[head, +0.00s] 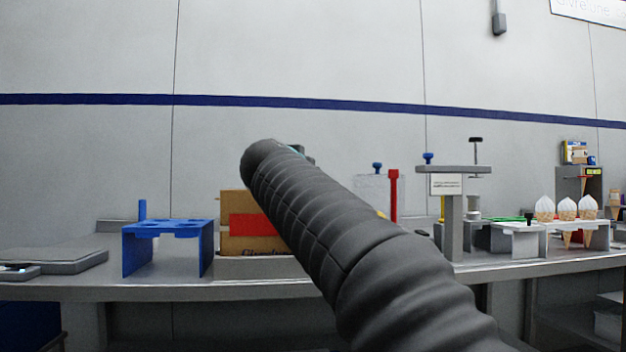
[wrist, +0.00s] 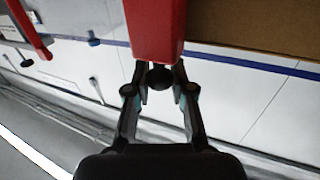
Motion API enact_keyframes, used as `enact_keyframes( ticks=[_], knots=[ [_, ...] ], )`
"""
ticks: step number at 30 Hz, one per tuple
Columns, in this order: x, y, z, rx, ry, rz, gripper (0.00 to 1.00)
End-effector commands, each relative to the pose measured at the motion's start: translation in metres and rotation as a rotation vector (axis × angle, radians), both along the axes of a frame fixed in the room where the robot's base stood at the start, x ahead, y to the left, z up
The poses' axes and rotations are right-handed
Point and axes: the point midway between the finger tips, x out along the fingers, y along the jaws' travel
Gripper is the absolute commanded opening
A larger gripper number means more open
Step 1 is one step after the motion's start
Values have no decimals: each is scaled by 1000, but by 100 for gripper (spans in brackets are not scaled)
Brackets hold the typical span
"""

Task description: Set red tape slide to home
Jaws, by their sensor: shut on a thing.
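The red tape slide (wrist: 155,30) fills the top middle of the wrist view. In the head view a red panel (head: 249,226), probably the same slide, shows on the front of a cardboard-brown box (head: 236,245), partly hidden by my arm. A dark round knob (wrist: 159,77) sits at the slide's near end. My gripper (wrist: 160,72) is shut on this knob, one finger at each side. In the head view my gripper is hidden behind my arm. The brown surface also shows right of the slide in the wrist view (wrist: 255,22).
A blue stand (head: 168,228) with round holes is left of the box. A grey post (head: 455,225) and a red upright (head: 393,195) stand to the right. White-topped cones (head: 566,208) are further right. The grey bench (head: 90,290) is mostly bare at its front left.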

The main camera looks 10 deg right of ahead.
Motion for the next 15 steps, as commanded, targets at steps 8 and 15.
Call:
enact_keyframes(
  ticks=[8,15],
  knots=[
    [0,-5,-1,0,3,-10,0],
    [0,-5,-1,0,2,-8,46]
  ],
)
